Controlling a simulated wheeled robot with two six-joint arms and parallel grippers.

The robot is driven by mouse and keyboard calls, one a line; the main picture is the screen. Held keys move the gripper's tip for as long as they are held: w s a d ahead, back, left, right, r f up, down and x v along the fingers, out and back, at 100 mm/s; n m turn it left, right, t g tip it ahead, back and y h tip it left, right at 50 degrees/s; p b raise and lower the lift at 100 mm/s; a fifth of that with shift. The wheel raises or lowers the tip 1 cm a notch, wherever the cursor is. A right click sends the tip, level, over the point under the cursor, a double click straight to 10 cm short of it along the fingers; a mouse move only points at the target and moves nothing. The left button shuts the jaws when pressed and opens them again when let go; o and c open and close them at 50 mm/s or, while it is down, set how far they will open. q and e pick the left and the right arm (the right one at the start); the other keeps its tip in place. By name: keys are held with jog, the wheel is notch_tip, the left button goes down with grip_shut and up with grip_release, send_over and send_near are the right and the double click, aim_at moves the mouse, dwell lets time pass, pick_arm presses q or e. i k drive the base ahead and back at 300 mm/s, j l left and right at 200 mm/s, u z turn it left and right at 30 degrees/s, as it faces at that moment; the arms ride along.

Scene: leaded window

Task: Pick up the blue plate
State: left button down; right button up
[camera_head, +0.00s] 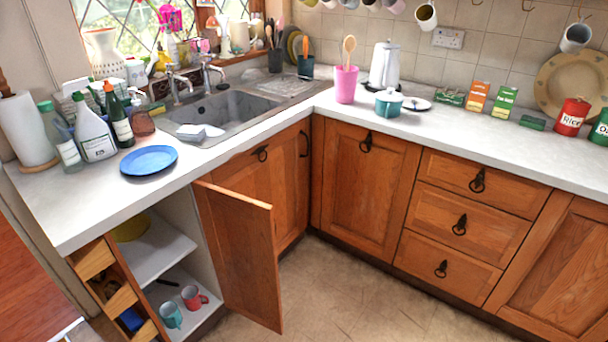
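The blue plate (148,160) lies flat on the white countertop (70,205) at the left, in front of several bottles. Its top is clear and nothing rests on it. Neither of my grippers shows in the head view.
A white spray bottle (94,132) and a dark green bottle (118,122) stand just behind the plate. The sink (225,108) is to its right. An open cupboard door (243,255) juts out below the counter. The tiled floor (350,290) is clear. The counter in front of the plate is bare.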

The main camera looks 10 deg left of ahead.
aim_at(151, 160)
jog(key=u, duration=0.95)
jog(key=i+l+u, duration=0.2)
jog(key=u, duration=0.25)
jog(key=i+l+u, duration=0.15)
jog(key=l+u, duration=0.15)
jog(key=u, duration=0.15)
jog(key=l+u, duration=0.35)
jog(key=u, duration=0.15)
jog(key=i+l+u, duration=0.1)
jog(key=l+u, duration=0.45)
jog(key=l, duration=0.55)
jog(key=k+l+u, duration=0.1)
jog(key=l, duration=0.55)
jog(key=l+u, duration=0.15)
jog(key=l, duration=0.5)
jog(key=k+l+u, duration=0.1)
jog(key=l, duration=0.55)
jog(key=j+z, duration=0.1)
jog(key=j, duration=0.95)
jog(key=k+j, duration=0.15)
jog(key=j, duration=0.9)
jog(key=j+z, duration=0.15)
jog(key=z, duration=1.55)
